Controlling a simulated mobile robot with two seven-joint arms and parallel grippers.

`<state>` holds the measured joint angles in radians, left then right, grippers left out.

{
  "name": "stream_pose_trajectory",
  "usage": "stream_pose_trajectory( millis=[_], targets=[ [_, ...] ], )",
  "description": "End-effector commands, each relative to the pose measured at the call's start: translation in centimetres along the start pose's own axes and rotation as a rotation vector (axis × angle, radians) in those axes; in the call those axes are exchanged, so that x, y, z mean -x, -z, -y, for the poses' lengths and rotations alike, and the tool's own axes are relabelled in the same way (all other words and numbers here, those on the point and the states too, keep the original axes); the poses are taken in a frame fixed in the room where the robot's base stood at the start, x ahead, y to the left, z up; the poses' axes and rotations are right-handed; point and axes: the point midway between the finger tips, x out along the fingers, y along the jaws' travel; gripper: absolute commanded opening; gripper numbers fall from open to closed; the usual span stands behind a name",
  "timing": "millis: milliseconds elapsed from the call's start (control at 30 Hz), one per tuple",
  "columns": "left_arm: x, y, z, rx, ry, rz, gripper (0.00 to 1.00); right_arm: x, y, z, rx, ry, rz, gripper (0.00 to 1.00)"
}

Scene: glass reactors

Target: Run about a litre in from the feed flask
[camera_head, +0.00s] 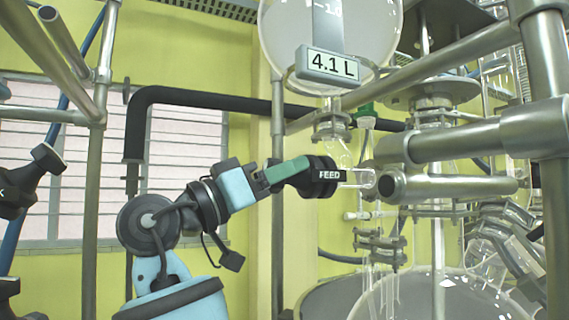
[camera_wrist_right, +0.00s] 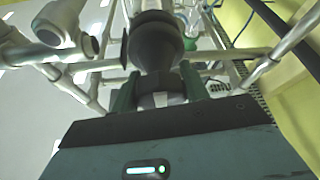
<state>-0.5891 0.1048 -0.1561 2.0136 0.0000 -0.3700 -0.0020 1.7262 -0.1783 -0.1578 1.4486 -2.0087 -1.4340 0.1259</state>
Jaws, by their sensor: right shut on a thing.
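The feed flask (camera_head: 375,30) is a large round clear glass vessel at the top of the head view, cut off by the frame edge. A grey readout (camera_head: 330,65) in front of it shows 4.1 L. Below its neck, a black knob (camera_head: 328,176) marked FEED sits on a glass valve body. My right gripper (camera_head: 300,172) reaches in from the left and is shut on this knob. In the right wrist view the dark round knob (camera_wrist_right: 155,45) sits between the green fingers (camera_wrist_right: 160,90). My left gripper is not in view.
Steel frame tubes (camera_head: 460,140) cross close to the right of the knob. A large glass vessel (camera_head: 425,300) stands at the lower right. A black pipe (camera_head: 200,95) runs along the yellow wall behind. A dark fitting (camera_head: 35,175) shows at the left edge.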

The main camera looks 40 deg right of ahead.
Motion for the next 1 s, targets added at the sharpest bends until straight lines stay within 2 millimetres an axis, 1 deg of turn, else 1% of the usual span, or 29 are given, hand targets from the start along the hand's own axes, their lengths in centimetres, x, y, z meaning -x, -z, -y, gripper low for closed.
stream_pose_trajectory(
  millis=[33,533,800,1000],
  targets=[
    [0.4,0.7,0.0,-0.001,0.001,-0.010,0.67,-0.1,0.3,-0.2,0.035,0.017,0.003,0.22],
    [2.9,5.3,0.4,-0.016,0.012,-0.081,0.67,-0.2,0.4,-0.3,0.442,0.186,0.004,0.22],
    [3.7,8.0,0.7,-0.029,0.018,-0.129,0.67,-0.2,0.2,-0.1,0.580,0.242,0.004,0.22],
    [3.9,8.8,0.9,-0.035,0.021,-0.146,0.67,-0.1,0.0,0.1,0.632,0.264,0.004,0.22]
  ],
)
